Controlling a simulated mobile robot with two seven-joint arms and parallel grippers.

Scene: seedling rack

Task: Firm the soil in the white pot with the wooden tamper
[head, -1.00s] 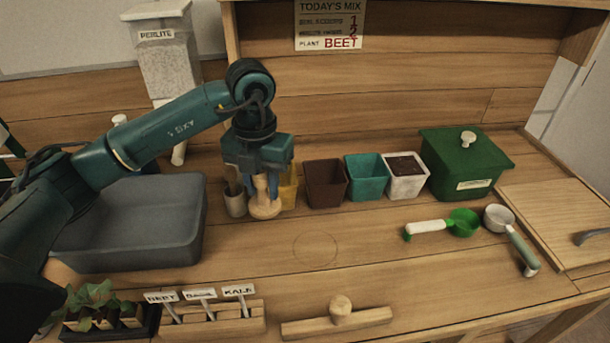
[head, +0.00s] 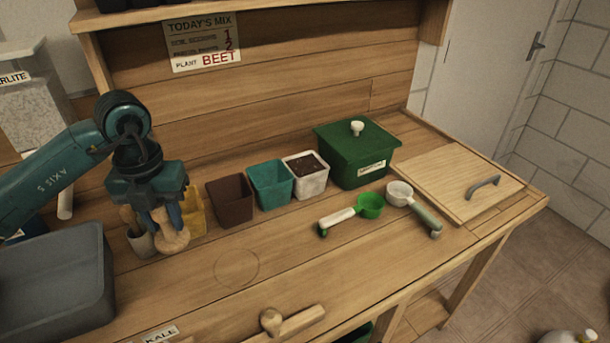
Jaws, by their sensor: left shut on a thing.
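The white pot (head: 306,181) stands on the bench at the right end of the row of pots and holds dark soil (head: 305,166). My left gripper (head: 162,215) is left of the pots, in front of the yellow pot. It is shut on the wooden tamper (head: 172,238), which hangs with its round, pale foot down. The tamper's upper part is hidden between the fingers. I cannot tell if the foot touches the bench. My right gripper is not in view.
A teal pot (head: 270,188), brown pot (head: 230,203) and yellow pot (head: 195,213) stand left of the white pot. A green lidded bin (head: 355,155) is close on its right. Scoops (head: 370,205) lie in front. A grey tray (head: 95,290) is at left. The marked circle (head: 237,268) is clear.

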